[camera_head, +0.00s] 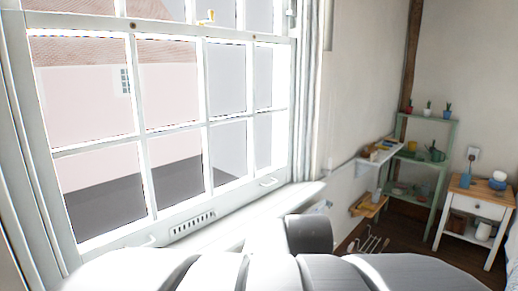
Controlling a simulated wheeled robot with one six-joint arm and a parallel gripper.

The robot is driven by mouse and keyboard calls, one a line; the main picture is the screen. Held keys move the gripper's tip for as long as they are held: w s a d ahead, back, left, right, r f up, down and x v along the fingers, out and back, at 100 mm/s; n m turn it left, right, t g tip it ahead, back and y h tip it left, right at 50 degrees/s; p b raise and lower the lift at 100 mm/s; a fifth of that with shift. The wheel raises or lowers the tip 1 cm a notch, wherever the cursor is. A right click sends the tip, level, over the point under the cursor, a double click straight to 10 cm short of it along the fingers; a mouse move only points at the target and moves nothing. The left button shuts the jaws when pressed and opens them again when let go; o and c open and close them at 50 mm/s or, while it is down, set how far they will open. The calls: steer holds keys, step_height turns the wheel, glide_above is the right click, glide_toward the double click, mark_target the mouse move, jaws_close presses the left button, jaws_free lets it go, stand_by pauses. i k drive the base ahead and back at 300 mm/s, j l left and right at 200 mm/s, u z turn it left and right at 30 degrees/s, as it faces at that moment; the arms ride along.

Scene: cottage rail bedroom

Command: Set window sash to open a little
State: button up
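The white window sash (138,136) fills the left half of the head view, with several panes split by thin bars. The bottom rail appears down against the sill (283,205), with no gap visible, though my arm hides part of the sill. Grey and white links of my arm cross the bottom of the view; no gripper fingers show.
Right of the window, a small white wall shelf (370,165) holds small items. A green shelf unit (440,175) with potted plants stands in the corner. A white nightstand with a wooden top (475,207) stands at the far right. A wire rack (368,243) is low by the wall.

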mark_target(153, 232)
steer(key=i+j+z, duration=0.65)
steer(key=i, duration=0.15)
